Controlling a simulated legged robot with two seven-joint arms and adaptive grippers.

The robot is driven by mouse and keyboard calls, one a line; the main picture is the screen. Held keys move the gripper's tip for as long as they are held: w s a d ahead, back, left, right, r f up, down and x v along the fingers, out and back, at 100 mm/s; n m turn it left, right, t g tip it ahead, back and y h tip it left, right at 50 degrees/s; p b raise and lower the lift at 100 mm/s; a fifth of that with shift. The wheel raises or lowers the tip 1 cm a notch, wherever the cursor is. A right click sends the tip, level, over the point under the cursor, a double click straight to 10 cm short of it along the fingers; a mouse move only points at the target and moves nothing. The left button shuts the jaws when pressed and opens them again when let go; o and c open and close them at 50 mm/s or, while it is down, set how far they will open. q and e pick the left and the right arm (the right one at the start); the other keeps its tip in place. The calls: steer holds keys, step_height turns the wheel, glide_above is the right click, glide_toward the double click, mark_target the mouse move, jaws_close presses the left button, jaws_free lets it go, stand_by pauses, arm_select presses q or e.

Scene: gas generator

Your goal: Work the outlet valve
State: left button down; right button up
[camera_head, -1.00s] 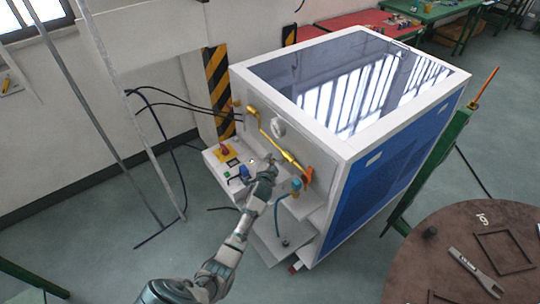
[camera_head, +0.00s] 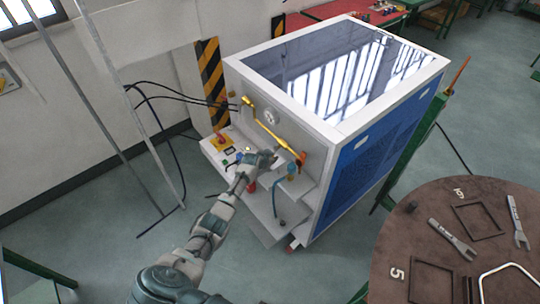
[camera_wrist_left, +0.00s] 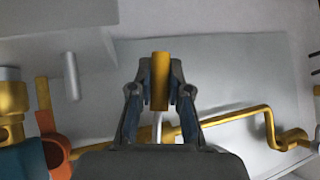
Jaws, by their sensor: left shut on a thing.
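The yellow outlet pipe (camera_head: 268,127) runs along the front panel of the white and blue generator (camera_head: 335,125), with an orange part (camera_head: 301,158) at its lower right end. My left gripper (camera_head: 276,151) is at the panel, just left of that end. In the left wrist view the gripper (camera_wrist_left: 160,85) is shut on a yellow valve handle (camera_wrist_left: 160,80), with its tip showing between the fingers. The yellow pipe (camera_wrist_left: 235,116) passes behind the fingers there, and the orange part (camera_wrist_left: 55,148) is at the left. The valve body is mostly hidden by the gripper. My right gripper is not in view.
A round gauge (camera_head: 269,118) is on the panel above the pipe. A round brown table (camera_head: 400,245) with wrenches stands at the lower right.

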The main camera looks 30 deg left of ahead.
arm_select(q)
steer(key=shift+s+d+f+n+g+h, duration=0.5)
steer(key=shift+s+d+f+g+h, duration=0.1)
steer(key=shift+f+h, duration=0.15)
steer(key=shift+d, duration=0.1)
steer(key=c, duration=1.1)
jaws_free()
steer(key=shift+w+r, duration=0.1)
steer(key=shift+w, duration=0.1)
steer(key=shift+r, duration=0.2)
